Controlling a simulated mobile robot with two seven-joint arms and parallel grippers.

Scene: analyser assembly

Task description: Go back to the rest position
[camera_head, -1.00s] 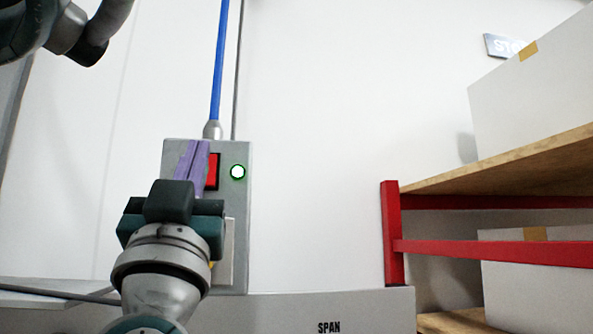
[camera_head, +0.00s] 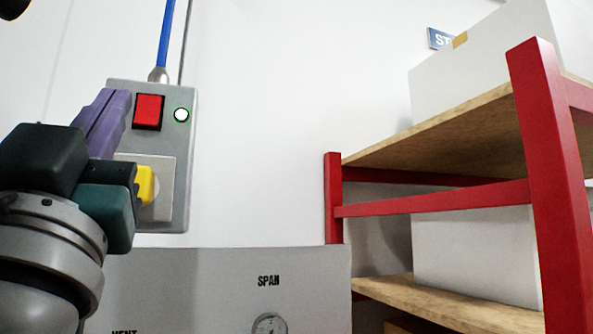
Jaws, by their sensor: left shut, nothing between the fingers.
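My left gripper (camera_head: 104,115) comes in from the left with its purple fingers pointing up, shut with nothing between them. It is in front of the left side of a grey wall box (camera_head: 186,165). The box has a red switch (camera_head: 148,112), a green-ringed white light (camera_head: 181,115) and a yellow plug or knob (camera_head: 147,184) on a lighter plate. The fingers appear left of the red switch; I cannot tell whether they touch the box. My wrist hides the box's lower left. My right gripper is not in view.
A red-framed shelf (camera_head: 333,200) with wooden boards and white boxes (camera_head: 480,60) stands on the right. A grey panel marked SPAN (camera_head: 230,280) with a gauge (camera_head: 270,325) is below the wall box. A blue pipe (camera_head: 166,35) runs up from the box. White wall between is clear.

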